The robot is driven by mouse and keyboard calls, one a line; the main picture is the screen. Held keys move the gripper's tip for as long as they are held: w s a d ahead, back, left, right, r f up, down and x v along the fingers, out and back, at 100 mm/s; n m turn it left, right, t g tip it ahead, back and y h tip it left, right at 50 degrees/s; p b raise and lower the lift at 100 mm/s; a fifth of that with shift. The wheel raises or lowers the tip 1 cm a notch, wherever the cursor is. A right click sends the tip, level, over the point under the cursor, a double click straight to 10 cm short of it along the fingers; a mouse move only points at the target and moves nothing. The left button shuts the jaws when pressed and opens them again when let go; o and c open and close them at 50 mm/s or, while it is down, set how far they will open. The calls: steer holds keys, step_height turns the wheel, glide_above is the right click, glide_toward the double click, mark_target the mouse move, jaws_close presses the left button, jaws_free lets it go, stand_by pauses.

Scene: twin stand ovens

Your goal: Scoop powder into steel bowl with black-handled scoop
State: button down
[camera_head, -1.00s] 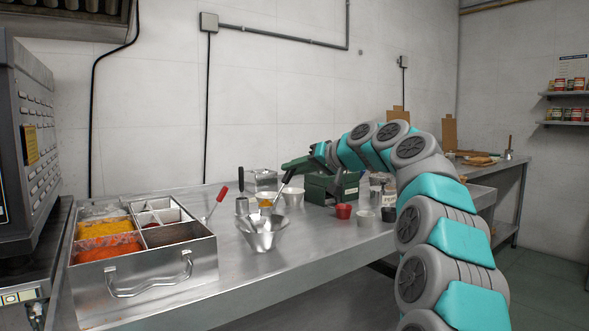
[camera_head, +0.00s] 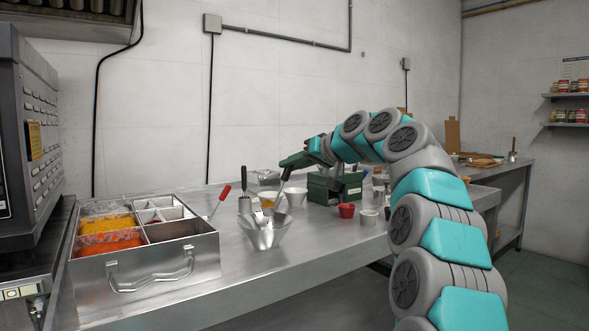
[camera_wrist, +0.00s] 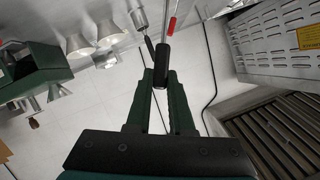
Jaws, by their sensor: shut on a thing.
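My gripper (camera_head: 287,164) is shut on the black handle of the scoop (camera_head: 286,175), above the table. In the wrist view the black handle (camera_wrist: 162,72) sits between my gripper's fingertips (camera_wrist: 160,80). The scoop slants down toward the steel bowl (camera_head: 264,235), a flared bowl on the table. Its lower end overlaps the bowl's opening in the head view; I cannot tell whether it touches the bowl. Orange powder (camera_head: 105,244) and yellow powder (camera_head: 105,224) lie in a steel compartment box (camera_head: 150,272) at the left. Whether the scoop holds powder is not clear.
A red-handled utensil (camera_head: 222,196) leans beside the compartment box. Another black-handled utensil (camera_head: 244,179) stands behind the bowl. A green box (camera_head: 330,187), a red cup (camera_head: 346,211) and pale cups lie to the right. The table front (camera_head: 310,262) is clear.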

steer(key=shift+s+a+r+n+h+b, duration=0.45)
steer(key=shift+a+r+n+b, duration=0.15)
steer(key=shift+a+n, duration=0.1)
steer(key=shift+s+a+r+n+t+b, duration=0.15)
steer(key=shift+s+a+n+t+b, duration=0.15)
steer(key=shift+a+b, duration=0.1)
steer(key=shift+a+h, duration=0.15)
steer(key=shift+h, duration=0.1)
steer(key=shift+s+a+r+n+t+h+b, duration=0.25)
steer(key=shift+s+a+n+b, duration=0.15)
steer(key=shift+a+n+b, duration=0.1)
steer(key=shift+s+a+r+n+t+h+b, duration=0.15)
steer(key=shift+s+a+n+h+b, duration=0.1)
steer(key=shift+s+a+n+b, duration=0.2)
steer(key=shift+a, duration=0.15)
steer(key=shift+s+a+r+n+b, duration=0.1)
steer(key=shift+s+a+n+b, duration=0.25)
steer(key=shift+a+b, duration=0.15)
steer(key=shift+a+h, duration=0.1)
steer(key=shift+h, duration=0.2)
